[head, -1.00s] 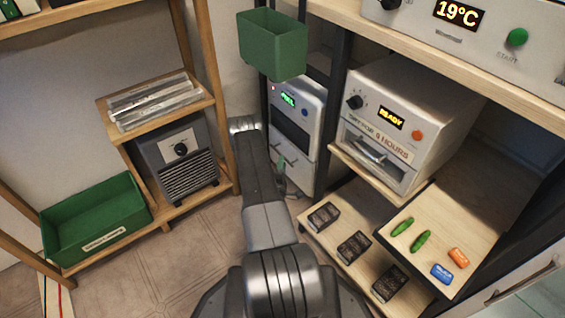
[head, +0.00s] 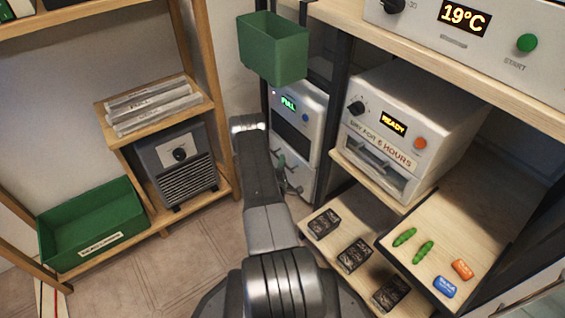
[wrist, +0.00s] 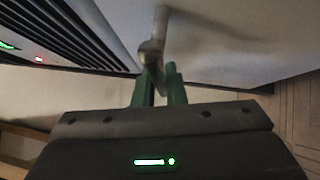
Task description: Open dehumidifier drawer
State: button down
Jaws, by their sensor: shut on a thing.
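The dehumidifier is the white upright unit (head: 309,110) with a green "FULL" display, low behind my arm in the head view. Its plain drawer front (head: 304,175) is below a dark panel and partly hidden by my arm; the drawer front (wrist: 230,45) also fills the upper right of the wrist view. My gripper (wrist: 157,75) has green fingers shut on the metal drawer handle (wrist: 152,52), which stands out from the drawer front. In the head view my gripper (head: 281,161) is small and mostly hidden. I cannot tell whether the drawer is out at all.
A green bin (head: 272,48) hangs above my arm. A wooden shelf (head: 345,225) with dark packs is right of my arm, below a white "READY" oven (head: 410,120). A grey heater (head: 180,160) and green crate (head: 95,225) stand left. Floor (head: 185,270) is clear at lower left.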

jog(key=s+a+b, duration=0.1)
jog(key=s+a, duration=0.7)
jog(key=a, duration=0.3)
jog(key=shift+s+a, duration=0.15)
jog(key=shift+a, duration=0.15)
jog(key=c, duration=1.5)
grip_release()
jog(key=shift+s+f, duration=0.1)
jog(key=shift+s, duration=0.05)
